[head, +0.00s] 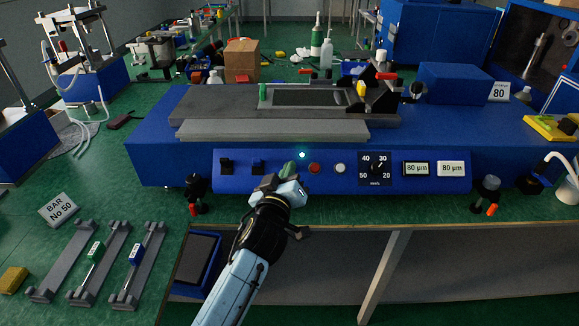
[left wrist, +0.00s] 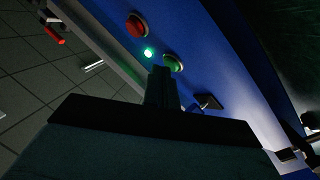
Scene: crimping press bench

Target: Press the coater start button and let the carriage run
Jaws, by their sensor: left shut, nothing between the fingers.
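The blue coater (head: 190,135) stands on the green bench, with a dark bed plate on top. A black carriage (head: 378,98) with a red-tipped lever sits at the bed's right end. On the front panel, a green button (head: 289,167) sits left of a red button (head: 314,168), with a lit green lamp (head: 302,155) between and above them. My left gripper (head: 288,180) is shut and empty at the green button. In the left wrist view, its fingertips (left wrist: 162,74) overlap the edge of the green button (left wrist: 174,62); I cannot tell whether they touch. The right gripper is out of view.
Bar racks (head: 95,262) lie at lower left. Space before the panel is open.

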